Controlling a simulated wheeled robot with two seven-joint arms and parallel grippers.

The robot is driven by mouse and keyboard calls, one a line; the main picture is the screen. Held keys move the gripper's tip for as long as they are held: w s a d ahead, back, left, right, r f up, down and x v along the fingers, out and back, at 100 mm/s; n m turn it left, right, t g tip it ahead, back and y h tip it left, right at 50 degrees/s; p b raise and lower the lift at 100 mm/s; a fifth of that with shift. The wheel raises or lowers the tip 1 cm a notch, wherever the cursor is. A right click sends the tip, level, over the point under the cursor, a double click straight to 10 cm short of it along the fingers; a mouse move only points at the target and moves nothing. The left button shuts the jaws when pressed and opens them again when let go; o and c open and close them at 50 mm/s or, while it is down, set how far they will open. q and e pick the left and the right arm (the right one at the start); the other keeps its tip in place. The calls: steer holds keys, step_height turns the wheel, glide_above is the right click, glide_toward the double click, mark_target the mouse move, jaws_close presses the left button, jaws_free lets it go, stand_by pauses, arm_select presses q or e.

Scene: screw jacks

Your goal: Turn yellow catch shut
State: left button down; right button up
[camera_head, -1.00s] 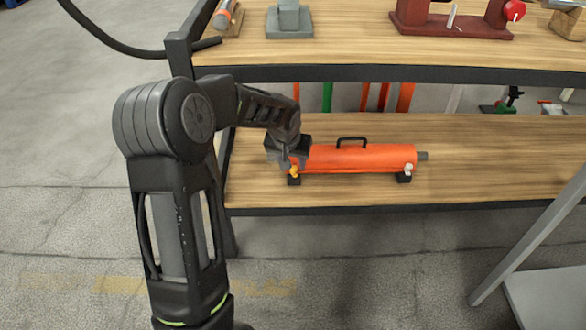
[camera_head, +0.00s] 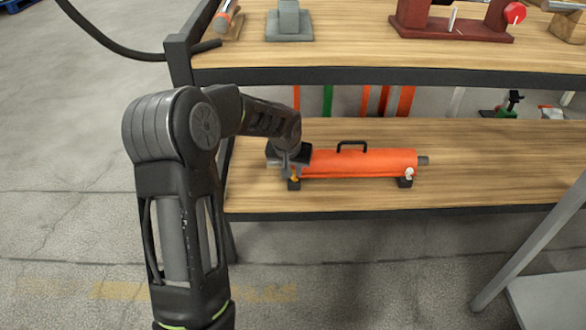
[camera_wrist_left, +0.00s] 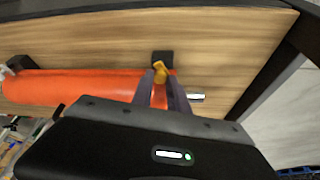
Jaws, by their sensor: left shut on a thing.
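An orange cylinder (camera_head: 360,162) with a black carry handle (camera_head: 352,145) lies on the lower wooden shelf, and it also shows in the left wrist view (camera_wrist_left: 85,87). The yellow catch (camera_wrist_left: 161,70) is at the cylinder's end, by a small dark foot; in the head view it is mostly hidden, only a small yellow bit (camera_head: 295,177) showing. My left gripper (camera_wrist_left: 160,80) has its two fingers on either side of the yellow catch, shut on it. In the head view my left gripper (camera_head: 291,165) covers the cylinder's left end. My right gripper is not in view.
The lower shelf right of the cylinder is clear. A grey metal frame (camera_head: 535,245) stands at the lower right.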

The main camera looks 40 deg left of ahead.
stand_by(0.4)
arm_select(q)
steer(key=shift+r+m+p, duration=0.2)
steer(key=shift+m+p, duration=0.2)
steer(key=shift+p, duration=0.5)
steer(key=m+h+p, duration=0.1)
steer(key=m+p, duration=0.1)
steer(key=p, duration=0.2)
steer(key=shift+s+a, duration=0.1)
steer(key=shift+a, duration=0.1)
steer(key=m+h+p, duration=0.1)
steer(key=m+p, duration=0.1)
steer(key=shift+a+f+m, duration=0.1)
steer(key=shift+m, duration=0.2)
steer(key=shift+f+m+p, duration=0.1)
steer(key=shift+m+p, duration=0.2)
steer(key=c, duration=1.3)
jaws_free()
